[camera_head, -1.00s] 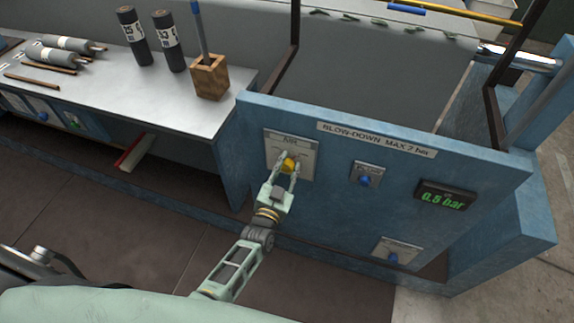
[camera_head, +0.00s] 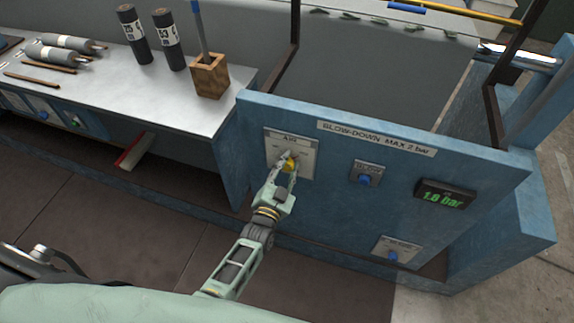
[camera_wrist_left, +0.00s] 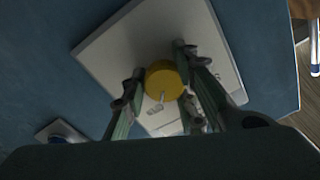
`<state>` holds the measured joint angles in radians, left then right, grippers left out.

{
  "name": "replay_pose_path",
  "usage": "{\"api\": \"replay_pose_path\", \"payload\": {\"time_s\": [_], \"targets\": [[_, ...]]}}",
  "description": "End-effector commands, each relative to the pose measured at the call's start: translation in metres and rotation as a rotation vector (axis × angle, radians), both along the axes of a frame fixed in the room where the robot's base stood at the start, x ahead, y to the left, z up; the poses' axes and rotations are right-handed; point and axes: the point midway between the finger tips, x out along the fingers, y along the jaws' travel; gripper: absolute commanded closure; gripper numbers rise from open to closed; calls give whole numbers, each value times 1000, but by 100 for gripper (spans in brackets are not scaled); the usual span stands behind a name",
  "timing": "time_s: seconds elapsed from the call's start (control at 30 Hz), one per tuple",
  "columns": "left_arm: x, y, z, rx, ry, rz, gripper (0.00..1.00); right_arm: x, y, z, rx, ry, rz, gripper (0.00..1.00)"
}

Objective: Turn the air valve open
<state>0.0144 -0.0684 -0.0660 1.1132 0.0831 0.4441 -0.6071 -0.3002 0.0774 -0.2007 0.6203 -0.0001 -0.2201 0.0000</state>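The air valve is a round yellow knob (camera_head: 290,164) on a pale plate marked AIR (camera_head: 304,143) on the blue panel. My left gripper (camera_head: 286,167) is at the knob, one finger on each side, and looks shut on it. In the left wrist view the yellow knob (camera_wrist_left: 163,80) sits between the two fingertips, with a small pale pointer at its lower edge. The gauge display (camera_head: 444,196) on the panel reads 1.6 bar in green. My right gripper is not in view.
The label above reads BLOW-DOWN MAX 2 bar (camera_head: 376,138). A bench (camera_head: 110,95) at left holds dark cylinders (camera_head: 133,35) and a wooden holder (camera_head: 209,76).

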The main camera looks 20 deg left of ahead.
Motion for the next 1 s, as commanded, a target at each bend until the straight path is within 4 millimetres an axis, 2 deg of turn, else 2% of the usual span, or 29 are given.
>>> {"api": "replay_pose_path", "payload": {"time_s": [0.03,0.13,0.5,0.67,1.0], "targets": [[1,-7,3,2,-6,-11,69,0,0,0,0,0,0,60],[1,-7,3,2,-6,-10,61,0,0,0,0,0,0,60],[-4,-4,3,1,-7,-7,61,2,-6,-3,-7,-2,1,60],[-31,-4,0,0,-1,-7,61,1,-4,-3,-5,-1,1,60],[-99,-1,0,-1,4,-7,61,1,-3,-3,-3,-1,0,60]]}}
